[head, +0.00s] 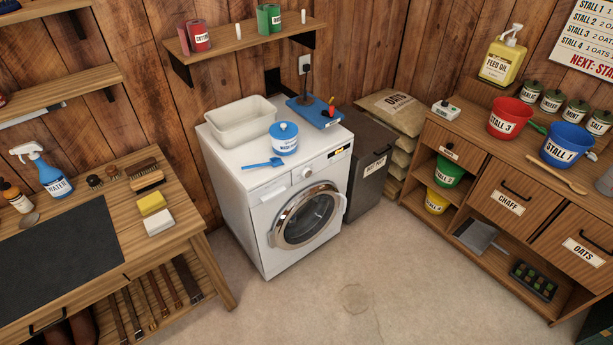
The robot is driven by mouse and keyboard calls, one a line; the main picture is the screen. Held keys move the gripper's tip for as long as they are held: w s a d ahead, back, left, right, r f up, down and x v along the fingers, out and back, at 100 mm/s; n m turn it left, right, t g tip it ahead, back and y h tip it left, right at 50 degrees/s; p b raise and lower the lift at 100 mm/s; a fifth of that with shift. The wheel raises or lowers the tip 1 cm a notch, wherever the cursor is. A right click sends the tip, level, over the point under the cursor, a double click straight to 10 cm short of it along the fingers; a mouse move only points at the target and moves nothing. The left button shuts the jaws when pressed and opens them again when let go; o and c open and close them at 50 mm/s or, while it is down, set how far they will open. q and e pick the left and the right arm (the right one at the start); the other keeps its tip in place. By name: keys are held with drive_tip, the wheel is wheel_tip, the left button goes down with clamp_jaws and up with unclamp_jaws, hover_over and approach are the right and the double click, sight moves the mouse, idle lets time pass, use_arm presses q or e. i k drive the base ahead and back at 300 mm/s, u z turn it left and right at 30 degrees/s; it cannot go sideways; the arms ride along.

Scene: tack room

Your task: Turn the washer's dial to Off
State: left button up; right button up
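The white washer (272,185) stands against the wooden wall near the middle of the head view. Its round door (306,215) has a chrome rim and looks closed. The dial (307,172) is a small round knob on the upper front panel, above the door. The dial's pointer and labels are too small to read. A dark display with a small yellow mark (339,152) sits to the right on the same panel. Neither of my grippers is in the head view.
On the washer stand a white basin (240,119), a blue-lidded tub (284,139), a blue scoop (262,163) and a blue tray (316,112). A wooden bench (190,215) is at left, a dark bin (370,178) and cabinet (470,185) at right. The floor in front is clear.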

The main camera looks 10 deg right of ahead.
sight(306, 172)
drive_tip(key=k, duration=0.4)
drive_tip(key=u, duration=0.85)
drive_tip(key=i, duration=1.4)
drive_tip(key=z, duration=0.6)
